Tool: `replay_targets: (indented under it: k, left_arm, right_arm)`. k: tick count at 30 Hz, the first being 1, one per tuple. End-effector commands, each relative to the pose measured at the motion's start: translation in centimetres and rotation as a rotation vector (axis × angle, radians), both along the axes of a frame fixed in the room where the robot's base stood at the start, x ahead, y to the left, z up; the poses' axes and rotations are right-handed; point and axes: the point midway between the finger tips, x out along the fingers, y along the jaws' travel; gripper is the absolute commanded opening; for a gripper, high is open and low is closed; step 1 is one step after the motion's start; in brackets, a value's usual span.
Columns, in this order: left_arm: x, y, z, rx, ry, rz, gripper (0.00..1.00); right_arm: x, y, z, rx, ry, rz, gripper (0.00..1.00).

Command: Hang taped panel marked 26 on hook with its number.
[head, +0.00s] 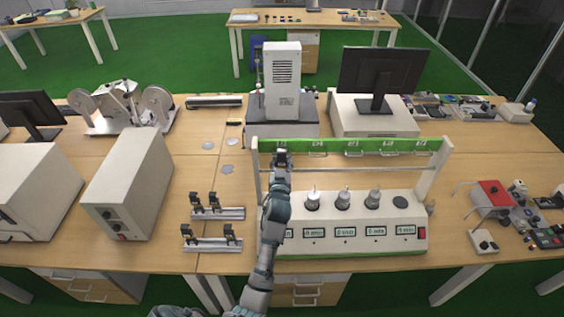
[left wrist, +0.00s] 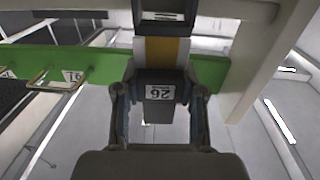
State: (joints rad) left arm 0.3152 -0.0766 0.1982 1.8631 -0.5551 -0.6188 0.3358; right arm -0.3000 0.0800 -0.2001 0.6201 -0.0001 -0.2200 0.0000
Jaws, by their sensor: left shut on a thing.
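My left gripper (head: 281,165) is raised at the left end of a green-topped rack (head: 402,145). In the left wrist view, the gripper (left wrist: 160,105) is shut on a dark panel piece, the taped panel (left wrist: 160,78), with an upside-down white label 26. A white and yellow tape strip (left wrist: 163,48) runs from it to another dark part at the top edge. The panel overlaps the green rail; I cannot tell whether it touches a hook. A brass hook (left wrist: 38,80) shows beside a label that reads like 16 upside down. My right gripper is not in view.
Several hooks and labels line the rail. Below it stands a white tester (head: 350,232) with metal cylinders on top. Black clamp fixtures (head: 212,243) lie to its left, near a white box (head: 128,185). A monitor (head: 380,78) stands behind the rack.

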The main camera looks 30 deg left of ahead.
Motion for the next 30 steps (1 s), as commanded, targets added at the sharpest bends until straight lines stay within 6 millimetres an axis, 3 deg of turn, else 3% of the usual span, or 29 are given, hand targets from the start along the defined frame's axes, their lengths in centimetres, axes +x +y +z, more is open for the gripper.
replay_targets:
  k: [30]
  left_arm:
    - [0.0, 0.3, -1.2, 0.0, -0.001, 0.0, 0.0]
  right_arm:
    - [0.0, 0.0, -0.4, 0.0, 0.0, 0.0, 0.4]
